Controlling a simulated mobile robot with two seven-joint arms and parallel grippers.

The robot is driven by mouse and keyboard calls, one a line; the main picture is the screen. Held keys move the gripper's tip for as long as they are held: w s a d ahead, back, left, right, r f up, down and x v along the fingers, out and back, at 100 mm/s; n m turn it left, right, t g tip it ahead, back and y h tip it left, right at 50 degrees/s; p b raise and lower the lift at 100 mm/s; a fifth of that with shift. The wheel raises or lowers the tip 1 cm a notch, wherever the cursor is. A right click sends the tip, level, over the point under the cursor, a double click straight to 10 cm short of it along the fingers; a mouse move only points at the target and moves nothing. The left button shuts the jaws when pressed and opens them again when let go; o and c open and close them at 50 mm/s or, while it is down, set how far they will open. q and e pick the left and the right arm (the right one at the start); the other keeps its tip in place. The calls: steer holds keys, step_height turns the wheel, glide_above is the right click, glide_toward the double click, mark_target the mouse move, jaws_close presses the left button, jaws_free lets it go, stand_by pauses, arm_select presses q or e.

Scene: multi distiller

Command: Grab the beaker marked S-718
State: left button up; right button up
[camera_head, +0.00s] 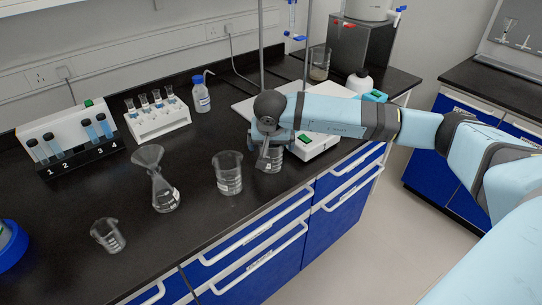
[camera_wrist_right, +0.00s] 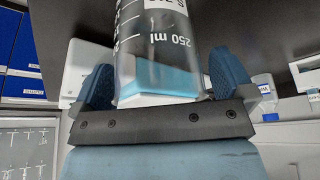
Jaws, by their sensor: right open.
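The beaker between my right fingers (camera_wrist_right: 160,45) is clear glass with a 250 ml scale. Its white label is cut off at the top of the wrist view, where only the start, like "S-7", shows. In the head view the same beaker (camera_head: 272,163) is mostly hidden by my right gripper (camera_head: 270,150), near the counter's front edge. In the right wrist view the open fingers (camera_wrist_right: 163,82) stand on either side of the beaker; I cannot tell whether they touch it. A pale blue band shows at its lower part. My left gripper is out of view.
A larger beaker (camera_head: 228,174) stands just left of my gripper. A flask with a funnel (camera_head: 161,182) and a small beaker (camera_head: 108,236) stand farther left. A white device (camera_head: 314,143) sits close on the right. Tube racks (camera_head: 157,119) stand behind.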

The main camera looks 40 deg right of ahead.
steer(key=shift+w+d+f, duration=0.1)
steer(key=shift+f, duration=0.15)
steer(key=c, duration=1)
steer(key=shift+c, duration=0.2)
steer(key=shift+r, duration=0.2)
